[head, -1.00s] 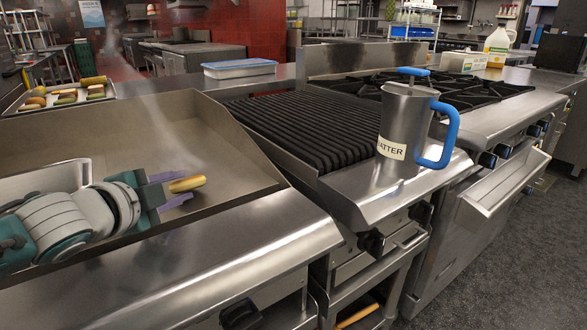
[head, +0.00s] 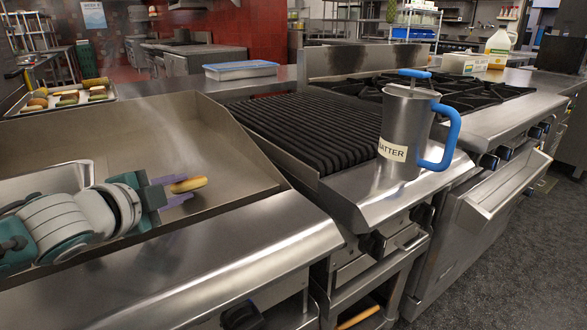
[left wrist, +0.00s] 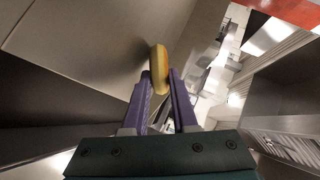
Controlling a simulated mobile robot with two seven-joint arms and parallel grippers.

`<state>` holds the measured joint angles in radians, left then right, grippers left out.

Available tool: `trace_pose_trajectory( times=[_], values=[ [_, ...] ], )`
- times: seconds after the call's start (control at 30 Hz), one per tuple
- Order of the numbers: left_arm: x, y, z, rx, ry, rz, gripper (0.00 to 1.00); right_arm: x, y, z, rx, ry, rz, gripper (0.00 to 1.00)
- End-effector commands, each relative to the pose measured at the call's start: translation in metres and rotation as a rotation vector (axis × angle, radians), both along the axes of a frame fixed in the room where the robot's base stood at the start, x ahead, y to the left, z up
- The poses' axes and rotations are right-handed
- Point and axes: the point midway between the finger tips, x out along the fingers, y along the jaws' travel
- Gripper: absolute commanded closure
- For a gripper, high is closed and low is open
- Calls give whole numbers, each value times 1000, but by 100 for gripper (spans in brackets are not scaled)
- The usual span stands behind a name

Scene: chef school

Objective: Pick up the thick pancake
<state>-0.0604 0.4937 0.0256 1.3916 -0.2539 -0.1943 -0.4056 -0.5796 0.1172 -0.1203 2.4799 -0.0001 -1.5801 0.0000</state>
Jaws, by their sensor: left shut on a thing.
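The thick pancake (head: 188,184) is a small golden-brown disc seen nearly edge-on in the head view. It also shows in the left wrist view (left wrist: 159,68), between the fingertips. My left gripper (head: 172,189) has purple fingers and is shut on the pancake, at the right part of the flat griddle (head: 225,175). In the left wrist view the fingers (left wrist: 160,85) hold the pancake at their tips. I cannot tell exactly how high it is above the griddle surface. My right gripper is not in view.
A metal batter pitcher (head: 403,125) with a blue handle stands on the front ledge right of the ribbed grill (head: 300,130). A raised griddle side wall (head: 255,140) lies right of my gripper. A tray (head: 64,104) with several food pieces sits at the back left.

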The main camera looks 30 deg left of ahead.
Motion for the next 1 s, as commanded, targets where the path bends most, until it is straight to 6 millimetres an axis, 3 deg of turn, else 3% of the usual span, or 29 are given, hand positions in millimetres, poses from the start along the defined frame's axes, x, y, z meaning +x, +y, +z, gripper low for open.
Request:
trace_pose_trajectory(
  times=[0.17,0.27,0.5,0.7,0.83,1.0],
  values=[
    [0,0,16,2,-1,-1,100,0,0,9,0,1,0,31],
    [0,0,37,5,-2,-4,100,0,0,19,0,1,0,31],
    [0,0,113,7,-4,-5,100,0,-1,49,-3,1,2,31],
    [0,0,164,5,-3,-3,100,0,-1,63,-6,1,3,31],
    [0,0,185,2,-2,-2,100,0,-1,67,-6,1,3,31],
    [0,0,198,1,0,0,100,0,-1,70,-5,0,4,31]
  ],
)
